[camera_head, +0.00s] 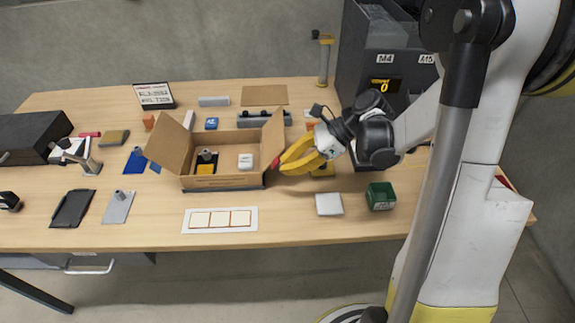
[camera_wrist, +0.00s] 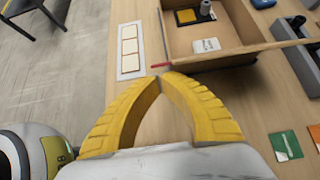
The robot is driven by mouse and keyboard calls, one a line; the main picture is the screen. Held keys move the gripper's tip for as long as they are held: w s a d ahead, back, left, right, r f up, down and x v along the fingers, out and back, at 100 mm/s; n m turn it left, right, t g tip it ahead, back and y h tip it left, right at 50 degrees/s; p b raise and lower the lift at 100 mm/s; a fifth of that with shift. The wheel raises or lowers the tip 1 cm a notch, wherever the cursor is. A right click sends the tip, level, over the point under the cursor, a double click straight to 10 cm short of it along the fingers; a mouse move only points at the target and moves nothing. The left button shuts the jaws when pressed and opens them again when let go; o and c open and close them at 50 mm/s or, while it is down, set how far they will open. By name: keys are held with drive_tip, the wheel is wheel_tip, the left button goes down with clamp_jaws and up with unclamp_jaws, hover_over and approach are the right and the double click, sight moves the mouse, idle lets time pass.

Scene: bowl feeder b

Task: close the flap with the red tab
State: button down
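The open cardboard box (camera_head: 223,183) stands mid-table with its left flap (camera_head: 170,146) and right flap (camera_head: 272,137) raised. A small red tab (camera_head: 276,162) shows beside the right flap, close to my fingertips. My gripper (camera_head: 284,169) is at the right side of the box, its yellow fingers pointing left. In the wrist view my gripper (camera_wrist: 163,77) has its fingertips together with nothing between them. A bit of red (camera_wrist: 160,65) lies just beyond the tips; I cannot tell whether they touch it.
Inside the box are a black-and-yellow item (camera_head: 207,162) and a white block (camera_head: 245,161). A card with three squares (camera_head: 220,220) lies in front. A white pad (camera_head: 329,204) and green bin (camera_head: 380,196) stand right. A dark machine (camera_head: 375,50) is behind my arm.

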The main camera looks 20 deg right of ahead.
drive_tip(key=shift+r, duration=0.15)
drive_tip(key=shift+a+r+h+p, duration=0.15)
drive_tip(key=shift+h+p, duration=0.25)
drive_tip(key=shift+p, duration=0.1)
